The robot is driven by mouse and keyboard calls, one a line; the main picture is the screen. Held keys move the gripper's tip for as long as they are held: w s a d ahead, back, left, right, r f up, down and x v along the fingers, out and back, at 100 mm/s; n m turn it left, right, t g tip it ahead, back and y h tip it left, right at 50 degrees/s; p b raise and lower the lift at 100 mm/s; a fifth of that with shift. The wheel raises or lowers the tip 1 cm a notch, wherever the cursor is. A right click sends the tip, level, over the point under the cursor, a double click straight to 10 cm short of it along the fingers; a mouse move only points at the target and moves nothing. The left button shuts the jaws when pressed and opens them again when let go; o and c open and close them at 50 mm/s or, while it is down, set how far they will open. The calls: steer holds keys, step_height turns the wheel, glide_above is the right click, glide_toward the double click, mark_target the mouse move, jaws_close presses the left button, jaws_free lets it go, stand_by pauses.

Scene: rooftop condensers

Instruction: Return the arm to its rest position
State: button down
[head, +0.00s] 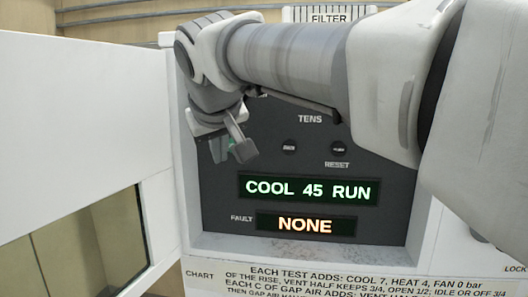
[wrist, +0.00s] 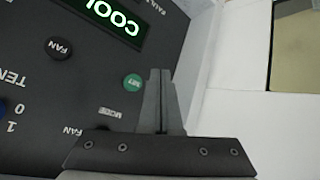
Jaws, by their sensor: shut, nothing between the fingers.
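My arm (head: 290,58) reaches across the upper part of the head view, in front of a dark control panel (head: 215,215). My gripper (head: 243,150) hangs at the panel's upper left, with its fingers together and nothing between them. In the wrist view my gripper (wrist: 160,75) is also shut, its fingertips beside a green button (wrist: 133,82) marked SET. I cannot tell whether the fingers touch the panel. The upper display (head: 308,188) reads COOL 45 RUN, and the fault display (head: 306,225) reads NONE.
A white door (head: 80,130) with a window stands open at the left, close to my gripper. The panel is recessed in a pale frame (head: 250,246). A FILTER label (head: 329,19) is above, and a printed chart (head: 330,278) below.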

steer(key=s+d+f+m+g+h, duration=0.1)
steer(key=s+d+f, duration=0.4)
steer(key=d, duration=0.3)
steer(key=s+d+f+m+g, duration=0.1)
steer(key=s+d+f+m, duration=0.1)
steer(key=s+d+f, duration=0.45)
steer(key=s+d+f+m+g, duration=0.1)
steer(key=s+d+f+m, duration=0.1)
steer(key=s+d+f, duration=0.6)
step_height(320, 180, down, 4)
steer(key=shift+s+d+r+m+g+h, duration=0.1)
steer(key=shift+s+d+m+g+h, duration=0.25)
steer(key=shift+s, duration=0.4)
